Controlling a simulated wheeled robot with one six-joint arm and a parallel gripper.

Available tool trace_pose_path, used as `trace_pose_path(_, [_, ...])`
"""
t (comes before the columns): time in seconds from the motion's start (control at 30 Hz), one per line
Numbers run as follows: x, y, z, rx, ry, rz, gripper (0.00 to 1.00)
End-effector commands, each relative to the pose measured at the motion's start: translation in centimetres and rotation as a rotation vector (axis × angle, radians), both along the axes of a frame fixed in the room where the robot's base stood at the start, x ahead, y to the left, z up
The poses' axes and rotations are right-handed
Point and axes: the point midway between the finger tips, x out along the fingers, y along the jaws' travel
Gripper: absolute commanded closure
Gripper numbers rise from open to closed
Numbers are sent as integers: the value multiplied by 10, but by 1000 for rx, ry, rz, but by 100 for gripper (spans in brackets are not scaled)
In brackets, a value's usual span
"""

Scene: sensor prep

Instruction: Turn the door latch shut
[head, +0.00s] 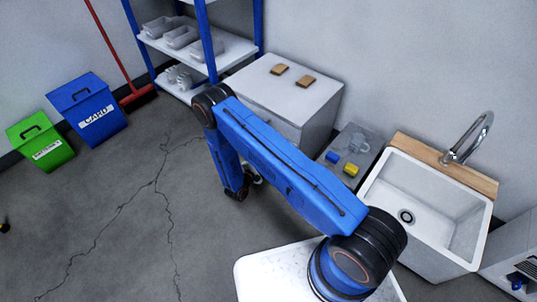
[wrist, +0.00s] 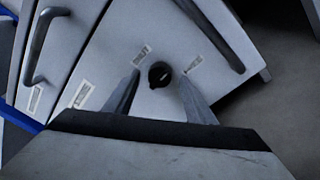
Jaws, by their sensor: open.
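The door latch (wrist: 160,75) is a small round black knob with a light mark, on a pale cabinet door (wrist: 150,32) in the wrist view. My gripper (wrist: 159,77) is open, with one finger to each side of the latch and a gap to it on both sides. I cannot tell how deep the fingertips reach around it. In the head view the white cabinet (head: 318,128) stands behind my blue arm, which hides the latch and most of my gripper.
Bar handles sit left (wrist: 40,45) and right (wrist: 215,35) of the latch. Small labels (wrist: 140,56) flank it. Two brown blocks (head: 305,81) lie on the cabinet. A sink (head: 425,205) stands to the right, a shelf rack (head: 225,50) behind left.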

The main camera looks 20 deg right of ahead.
Motion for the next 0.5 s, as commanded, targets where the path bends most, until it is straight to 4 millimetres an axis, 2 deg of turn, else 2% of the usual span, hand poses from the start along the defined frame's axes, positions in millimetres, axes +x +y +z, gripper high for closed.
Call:
trace_pose_path(0.17, [8,-9,0,0,0,0,50])
trace_pose_path(0.47, [9,-10,0,-1,-1,1,50])
trace_pose_path(0.5, [9,-10,0,-1,-1,1,55])
